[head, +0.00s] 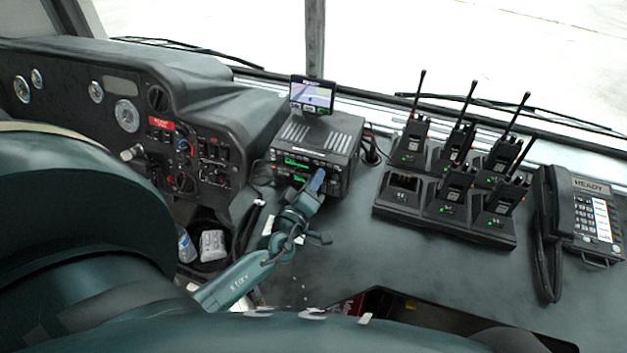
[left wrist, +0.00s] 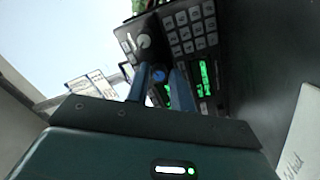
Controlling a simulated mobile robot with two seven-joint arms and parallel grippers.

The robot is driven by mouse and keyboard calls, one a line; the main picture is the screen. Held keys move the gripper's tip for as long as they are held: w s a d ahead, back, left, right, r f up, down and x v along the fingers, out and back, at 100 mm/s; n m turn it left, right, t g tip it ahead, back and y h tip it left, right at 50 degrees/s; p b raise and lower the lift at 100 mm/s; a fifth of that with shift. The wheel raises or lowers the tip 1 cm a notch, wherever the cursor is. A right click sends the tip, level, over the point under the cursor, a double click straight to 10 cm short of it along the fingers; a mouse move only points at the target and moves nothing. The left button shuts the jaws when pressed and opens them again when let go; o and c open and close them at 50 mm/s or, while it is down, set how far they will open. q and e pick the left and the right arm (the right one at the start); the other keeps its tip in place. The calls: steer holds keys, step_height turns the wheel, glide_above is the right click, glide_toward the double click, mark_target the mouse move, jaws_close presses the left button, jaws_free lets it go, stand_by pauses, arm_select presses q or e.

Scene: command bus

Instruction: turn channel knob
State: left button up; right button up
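The two-way radio unit (head: 328,140) stands on the dashboard, with green lit displays on its front. My left gripper (head: 318,181) is at the right part of the radio's front and hides some of it. In the left wrist view, its two blue fingers (left wrist: 161,88) are apart. A small blue round knob (left wrist: 159,75) shows between the fingertips; whether they touch it I cannot tell. A larger black knob with a grey face (left wrist: 145,41) sits just beyond, beside a keypad (left wrist: 190,30). My right gripper is not in view.
A small screen (head: 312,95) stands on the radio. To the right are a charger (head: 385,210) with several handheld radios and a desk phone (head: 590,215). A gauge panel (head: 125,115) is at the left. The dashboard between radio and charger is mostly clear.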

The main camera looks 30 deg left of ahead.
arm_select(q)
steer(key=o, duration=0.3)
steer(key=s, duration=0.4)
steer(key=s+d+b, duration=0.1)
steer(key=s, duration=0.3)
steer(key=s+d, duration=0.1)
steer(key=s, duration=0.3)
steer(key=shift+s+d, duration=0.1)
steer(key=shift+d, duration=0.05)
steer(key=shift+s, duration=0.35)
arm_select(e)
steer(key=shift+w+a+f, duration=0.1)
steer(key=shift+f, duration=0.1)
